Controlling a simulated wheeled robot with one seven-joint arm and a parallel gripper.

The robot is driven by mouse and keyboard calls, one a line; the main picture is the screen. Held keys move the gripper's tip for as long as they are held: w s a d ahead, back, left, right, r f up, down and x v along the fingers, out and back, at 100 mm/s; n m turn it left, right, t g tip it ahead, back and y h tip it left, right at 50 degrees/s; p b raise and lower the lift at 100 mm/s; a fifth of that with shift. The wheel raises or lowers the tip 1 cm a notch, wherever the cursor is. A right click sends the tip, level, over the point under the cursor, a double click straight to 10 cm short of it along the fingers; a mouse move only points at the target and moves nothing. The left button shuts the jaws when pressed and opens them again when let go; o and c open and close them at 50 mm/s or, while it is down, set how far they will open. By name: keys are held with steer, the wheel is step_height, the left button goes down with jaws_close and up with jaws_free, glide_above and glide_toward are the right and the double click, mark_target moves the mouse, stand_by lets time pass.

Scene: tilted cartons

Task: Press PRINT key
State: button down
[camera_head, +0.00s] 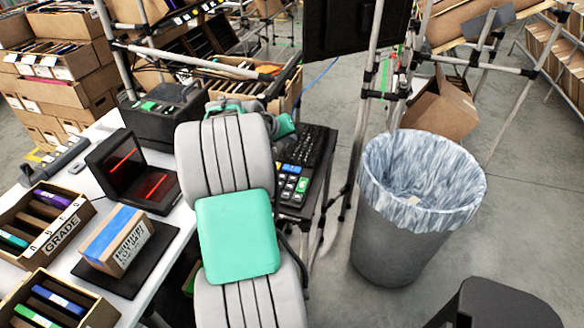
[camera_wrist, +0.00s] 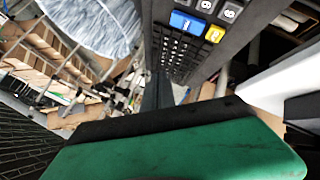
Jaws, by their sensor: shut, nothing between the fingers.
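The black keyboard (camera_head: 305,160) sits on a stand right of my arm, with white, blue, green and yellow keys at its near end. A blue key (camera_head: 291,168) and a green key (camera_head: 302,185) show there. In the wrist view the keyboard (camera_wrist: 176,58) runs along the top, with a blue key (camera_wrist: 187,22) and a yellow key (camera_wrist: 215,33). No PRINT label is readable. My gripper (camera_wrist: 157,92) is shut and empty, appearing below the keyboard in that view; contact cannot be told. My arm hides its fingertips in the head view.
A lined grey bin (camera_head: 400,240) stands right of the keyboard. A white table (camera_head: 165,240) at left holds a scanner-like device (camera_head: 130,170), a boxed carton (camera_head: 117,240) on a black pad, and a black printer-like machine (camera_head: 165,112). Metal poles and a dark monitor stand behind the keyboard.

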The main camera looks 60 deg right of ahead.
mark_target(290, 170)
step_height(290, 170, down, 9)
steer(key=b, duration=0.5)
steer(key=shift+r+b, duration=0.1)
steer(key=shift+b, duration=0.25)
stand_by(1.7)
steer(key=shift+f+b, duration=0.3)
steer(key=shift+f, duration=0.1)
steer(key=shift+a+f+b, duration=0.1)
steer(key=shift+f+b, duration=0.2)
steer(key=shift+f, duration=0.15)
stand_by(0.4)
steer(key=shift+r+p, duration=0.55)
steer(key=shift+r, duration=0.3)
steer(key=shift+r+p, duration=1.55)
steer(key=shift+r, duration=0.95)
